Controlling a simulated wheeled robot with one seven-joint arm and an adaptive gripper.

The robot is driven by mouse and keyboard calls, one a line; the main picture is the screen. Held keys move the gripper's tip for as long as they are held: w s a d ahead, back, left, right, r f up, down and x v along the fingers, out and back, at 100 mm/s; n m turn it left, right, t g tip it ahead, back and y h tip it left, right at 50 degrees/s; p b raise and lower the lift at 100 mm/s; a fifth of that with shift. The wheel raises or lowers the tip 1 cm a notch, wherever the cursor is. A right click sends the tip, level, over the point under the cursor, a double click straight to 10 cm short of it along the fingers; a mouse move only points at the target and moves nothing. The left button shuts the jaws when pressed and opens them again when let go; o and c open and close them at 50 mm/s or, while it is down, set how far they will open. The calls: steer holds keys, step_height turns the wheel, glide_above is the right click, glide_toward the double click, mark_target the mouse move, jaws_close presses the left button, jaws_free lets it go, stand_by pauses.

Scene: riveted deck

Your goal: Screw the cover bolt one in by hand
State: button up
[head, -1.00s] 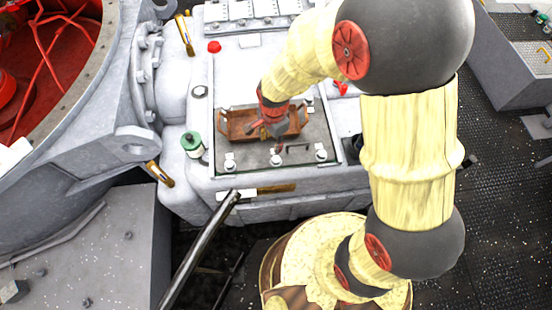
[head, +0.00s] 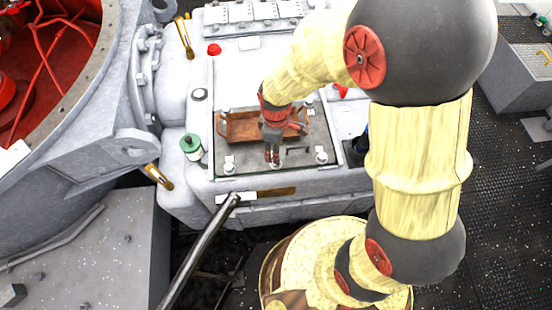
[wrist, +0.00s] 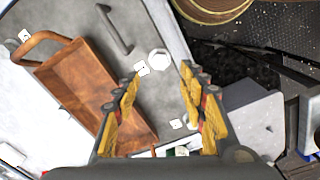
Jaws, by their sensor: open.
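The grey cover plate (head: 240,152) lies on the pale machine housing and carries pale bolts. A left front bolt (head: 229,163) and a right front bolt (head: 321,157) show in the head view. My gripper (head: 273,160) points down at the plate's front edge between them and largely hides the middle front bolt there. In the wrist view my gripper (wrist: 161,76) is open, with a hexagonal pale bolt (wrist: 158,60) just ahead of and between the fingertips. No grip on it shows. I cannot tell which bolt is number one or how deep it sits.
A brown wooden tray (wrist: 80,76) lies on the plate, close behind my gripper. A dark bar handle (wrist: 114,30) stands beside the bolt. A green-capped container (head: 191,146) stands left of the plate. A dark rod (head: 203,245) rises at the front.

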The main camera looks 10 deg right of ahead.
steer(key=shift+f+n, duration=0.15)
steer(key=shift+n, duration=0.45)
step_height(320, 180, down, 8)
steer(key=b, duration=0.2)
steer(key=shift+r+b, duration=0.2)
steer(key=shift+b, duration=0.15)
steer(key=shift+c, duration=0.5)
jaws_close()
